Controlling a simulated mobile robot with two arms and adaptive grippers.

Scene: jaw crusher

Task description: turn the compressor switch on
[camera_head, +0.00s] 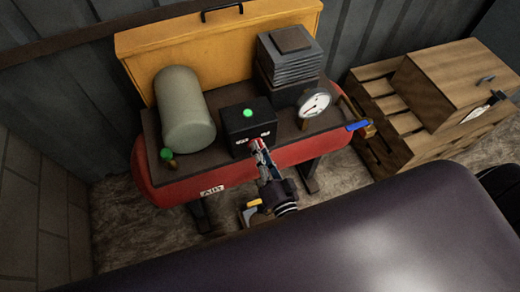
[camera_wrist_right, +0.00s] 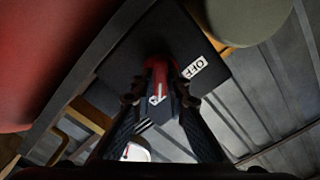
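The compressor has a red tank (camera_head: 170,188) under a dark top plate. Its black switch box (camera_head: 236,124) stands at the middle of the plate, with a bright green round light (camera_head: 248,113) on top. White labels sit on the box's front. In the right wrist view the red switch lever (camera_wrist_right: 157,79) stands out from the box, beside a label (camera_wrist_right: 194,67) reading OFF. My right gripper (camera_head: 262,150) is at the box's front. In the right wrist view its fingers flank the lever closely and seem closed on it. The other label's text is hidden. My left gripper is not in view.
A pale cylinder (camera_head: 184,110) stands left of the box, a finned block (camera_head: 289,62) behind right, and a gauge (camera_head: 314,103) to the right. Wooden pallets (camera_head: 385,110) and a wooden box (camera_head: 455,78) stand right.

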